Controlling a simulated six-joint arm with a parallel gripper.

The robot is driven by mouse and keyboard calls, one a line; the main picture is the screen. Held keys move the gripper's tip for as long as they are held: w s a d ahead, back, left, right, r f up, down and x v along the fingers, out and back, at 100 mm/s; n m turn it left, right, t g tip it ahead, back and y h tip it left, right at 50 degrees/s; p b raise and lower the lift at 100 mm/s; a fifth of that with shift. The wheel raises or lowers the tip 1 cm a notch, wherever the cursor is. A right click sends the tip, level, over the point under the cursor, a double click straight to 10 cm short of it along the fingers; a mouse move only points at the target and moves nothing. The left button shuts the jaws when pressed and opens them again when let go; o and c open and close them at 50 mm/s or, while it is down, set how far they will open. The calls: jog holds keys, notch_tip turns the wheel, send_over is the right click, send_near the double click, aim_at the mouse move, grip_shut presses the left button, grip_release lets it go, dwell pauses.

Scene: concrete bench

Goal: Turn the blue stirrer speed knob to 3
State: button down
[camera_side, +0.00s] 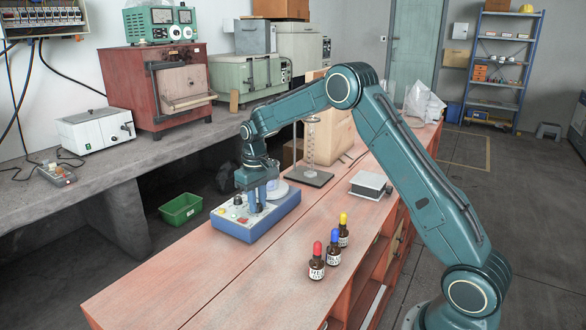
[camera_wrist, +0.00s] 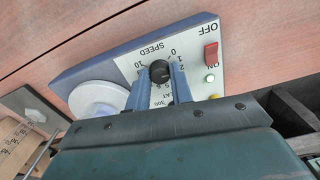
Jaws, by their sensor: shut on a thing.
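The blue stirrer (camera_side: 262,226) sits on the red-brown bench with my gripper (camera_side: 256,206) reaching down onto its control panel. In the wrist view its white panel shows upside down, with the word SPEED and a number scale around a black knob (camera_wrist: 159,70). My gripper (camera_wrist: 161,80) is shut on this knob, one blue finger on either side. The fingers hide part of the scale, and I cannot tell which number the knob points to. The stirrer's round white plate (camera_wrist: 97,97) is to the left of the knob in the wrist view.
Small bottles with red (camera_side: 317,262), blue (camera_side: 334,247) and yellow (camera_side: 343,230) caps stand right of the stirrer. The bench front is clear.

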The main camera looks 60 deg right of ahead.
aim_at(258, 204)
jog(key=m, duration=0.6)
jog(key=shift+m, duration=0.3)
dwell(0.4)
jog(key=c, duration=1.2)
grip_release()
jog(key=shift+c, duration=0.2)
jog(key=shift+r, duration=0.2)
notch_tip(258, 204, up, 14)
jog(key=shift+f, duration=0.25)
jog(key=shift+s+r, duration=0.1)
